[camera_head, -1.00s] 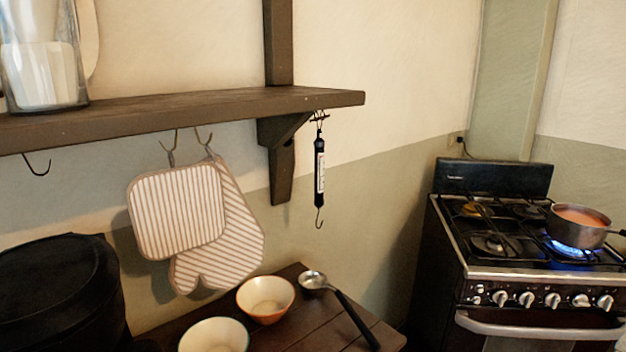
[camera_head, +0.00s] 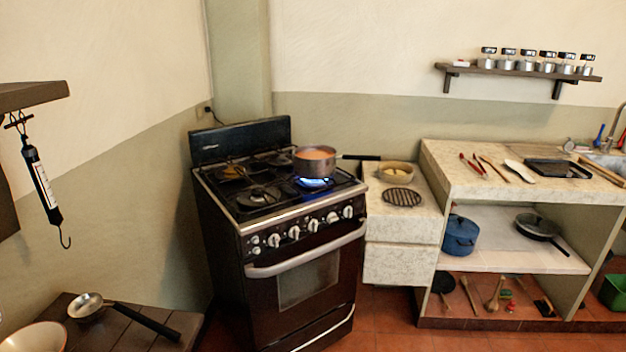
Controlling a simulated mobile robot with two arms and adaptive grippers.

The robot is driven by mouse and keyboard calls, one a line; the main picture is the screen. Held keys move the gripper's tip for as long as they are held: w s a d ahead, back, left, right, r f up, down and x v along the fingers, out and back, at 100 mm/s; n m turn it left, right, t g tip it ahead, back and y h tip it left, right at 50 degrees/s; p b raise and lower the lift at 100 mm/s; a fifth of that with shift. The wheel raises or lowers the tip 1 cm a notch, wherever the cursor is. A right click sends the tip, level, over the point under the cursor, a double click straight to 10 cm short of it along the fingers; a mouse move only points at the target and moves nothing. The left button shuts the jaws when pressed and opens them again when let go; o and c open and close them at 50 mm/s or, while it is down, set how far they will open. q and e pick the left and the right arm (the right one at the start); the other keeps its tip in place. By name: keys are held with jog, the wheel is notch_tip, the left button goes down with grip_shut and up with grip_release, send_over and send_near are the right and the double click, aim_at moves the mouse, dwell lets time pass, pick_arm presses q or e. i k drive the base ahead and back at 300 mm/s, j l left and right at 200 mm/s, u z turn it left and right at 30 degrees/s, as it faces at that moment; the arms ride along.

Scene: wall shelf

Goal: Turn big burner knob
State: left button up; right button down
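A dark stove (camera_head: 280,215) stands in the middle of the head view, against the wall. Several white knobs (camera_head: 313,225) run in a row along its front panel, above the oven handle (camera_head: 305,250). Which one is the big burner knob I cannot tell from here. The other burners show no flame. Neither of my grippers is in view.
A dark wooden table (camera_head: 130,325) with a ladle (camera_head: 90,306) and a bowl (camera_head: 36,337) is at lower left. A stone counter (camera_head: 470,185) with utensils and a spice shelf (camera_head: 520,70) are at right. Tiled floor (camera_head: 385,330) shows before the stove.

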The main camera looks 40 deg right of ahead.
aim_at(331, 218)
jog(key=z, duration=1.45)
